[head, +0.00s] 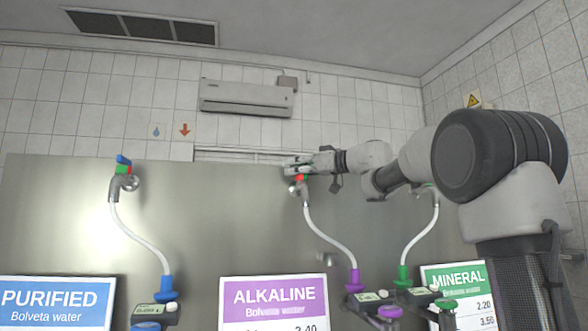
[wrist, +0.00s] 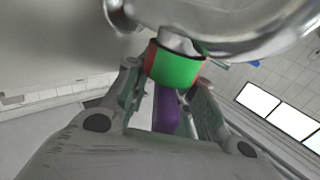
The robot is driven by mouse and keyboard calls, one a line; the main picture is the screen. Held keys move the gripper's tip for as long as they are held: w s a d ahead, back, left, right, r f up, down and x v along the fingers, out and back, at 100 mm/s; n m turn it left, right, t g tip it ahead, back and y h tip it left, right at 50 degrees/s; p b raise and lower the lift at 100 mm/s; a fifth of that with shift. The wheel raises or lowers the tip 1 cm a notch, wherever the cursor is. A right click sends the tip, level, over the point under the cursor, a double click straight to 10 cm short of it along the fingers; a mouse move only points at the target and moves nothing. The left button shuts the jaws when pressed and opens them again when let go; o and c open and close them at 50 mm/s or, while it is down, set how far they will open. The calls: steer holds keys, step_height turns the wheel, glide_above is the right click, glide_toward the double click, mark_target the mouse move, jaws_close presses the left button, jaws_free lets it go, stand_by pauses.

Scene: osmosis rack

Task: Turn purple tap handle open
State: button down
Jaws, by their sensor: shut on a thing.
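The purple tap handle (wrist: 166,112) shows in the wrist view between the two fingers of my gripper (wrist: 167,88). My gripper is shut on it. A green and red collar (wrist: 176,68) sits at the base of the handle, against the shiny metal tap body (wrist: 215,22). In the head view, my gripper (head: 298,166) reaches in from the right to the top of the middle tap (head: 299,188), above the ALKALINE sign (head: 274,297). The purple handle itself is hidden there behind the fingers.
A tap with a blue handle (head: 123,160) stands to the left above the PURIFIED sign (head: 54,298). Another tap hose (head: 421,236) hangs at the right above the MINERAL sign (head: 462,290), partly behind my arm. A metal panel (head: 60,215) backs the taps.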

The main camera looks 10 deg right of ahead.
steer(key=shift+w+d+m+t+h, duration=0.1)
steer(key=shift+d+m+t+h, duration=0.05)
steer(key=shift+m+t+h, duration=0.7)
steer(key=shift+w+d+m+t+h, duration=0.1)
steer(key=shift+m+t+h, duration=0.5)
steer(key=shift+h, duration=0.45)
steer(key=shift+m, duration=0.25)
steer(key=c, duration=1.5)
jaws_free()
steer(key=shift+d, duration=0.1)
steer(key=shift+s, duration=0.15)
steer(key=v, duration=1.2)
